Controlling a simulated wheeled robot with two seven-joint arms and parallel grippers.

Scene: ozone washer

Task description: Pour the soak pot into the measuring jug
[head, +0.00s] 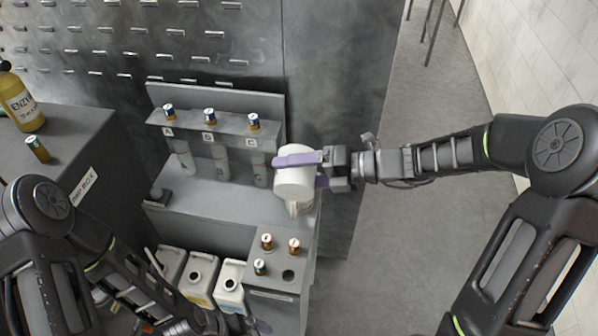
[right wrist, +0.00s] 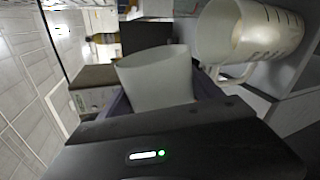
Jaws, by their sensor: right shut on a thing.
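My right gripper (head: 300,160) has purple fingers and is shut on the soak pot (head: 294,183), a plain white cup-shaped vessel. The pot is held above the right end of the grey bench. The measuring jug (right wrist: 262,35), pale with dark graduation marks and a handle, is right beside the pot (right wrist: 155,80) in the right wrist view. There the pot lies at a clear angle to the jug. In the head view the jug (head: 306,203) is mostly hidden under the pot. I cannot see any liquid. My left gripper (head: 258,325) shows only partly at the bottom edge.
A rack (head: 215,120) with labelled bottles stands behind on the bench. Several small capped vials (head: 266,241) stand in a grey block in front. White canisters (head: 230,285) are left of it. An amber bottle (head: 22,105) is at far left. Floor (head: 400,230) is clear at right.

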